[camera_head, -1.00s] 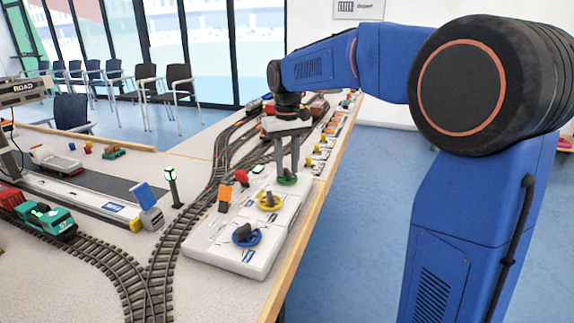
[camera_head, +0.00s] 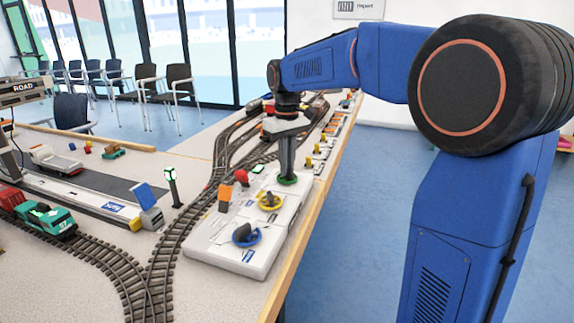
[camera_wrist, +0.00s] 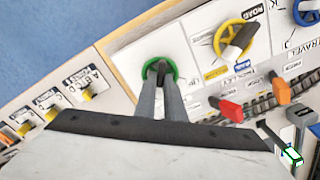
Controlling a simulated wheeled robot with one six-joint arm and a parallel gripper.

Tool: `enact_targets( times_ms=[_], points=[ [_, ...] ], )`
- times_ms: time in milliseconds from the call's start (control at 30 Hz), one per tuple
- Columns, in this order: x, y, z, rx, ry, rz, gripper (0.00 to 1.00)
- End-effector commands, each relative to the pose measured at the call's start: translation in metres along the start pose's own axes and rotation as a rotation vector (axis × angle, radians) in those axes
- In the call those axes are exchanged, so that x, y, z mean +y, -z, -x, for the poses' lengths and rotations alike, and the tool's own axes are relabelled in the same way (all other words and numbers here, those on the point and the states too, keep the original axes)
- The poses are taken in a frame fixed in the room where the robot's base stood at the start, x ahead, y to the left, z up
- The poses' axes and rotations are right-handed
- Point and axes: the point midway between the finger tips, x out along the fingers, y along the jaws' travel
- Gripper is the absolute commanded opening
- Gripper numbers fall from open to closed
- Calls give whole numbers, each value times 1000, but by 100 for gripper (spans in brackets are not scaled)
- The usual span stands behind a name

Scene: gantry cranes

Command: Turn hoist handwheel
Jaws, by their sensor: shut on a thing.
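The green handwheel (camera_wrist: 176,66) is the farthest of three handwheels on a white control panel (camera_head: 228,262). It also shows in the head view (camera_head: 288,182). My gripper (camera_wrist: 161,74) reaches down onto it, with both fingers inside the green rim and shut on its dark middle grip. The fingers partly hide the grip and the wheel's label.
A red lever (camera_wrist: 228,110) and an orange lever (camera_wrist: 281,92) stand beside the handwheels. Train track (camera_head: 178,228) runs along the panel's left side. Small yellow-knobbed switches (camera_wrist: 52,114) line the table edge beyond. The blue floor (camera_head: 362,225) right of the table is clear.

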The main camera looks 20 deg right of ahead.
Motion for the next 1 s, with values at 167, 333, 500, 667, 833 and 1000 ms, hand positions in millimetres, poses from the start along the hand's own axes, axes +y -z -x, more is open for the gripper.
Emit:
enact_targets(
  times_ms=[167,333,500,667,833,1000],
  points=[
    [0,0,0,1,0,154,0],
    [0,0,0,1,-1,303,0],
    [0,0,1,1,-1,432,0],
    [0,0,1,1,-1,526,0],
    [0,0,1,1,-1,593,0],
    [0,0,1,2,-1,626,0]
  ],
)
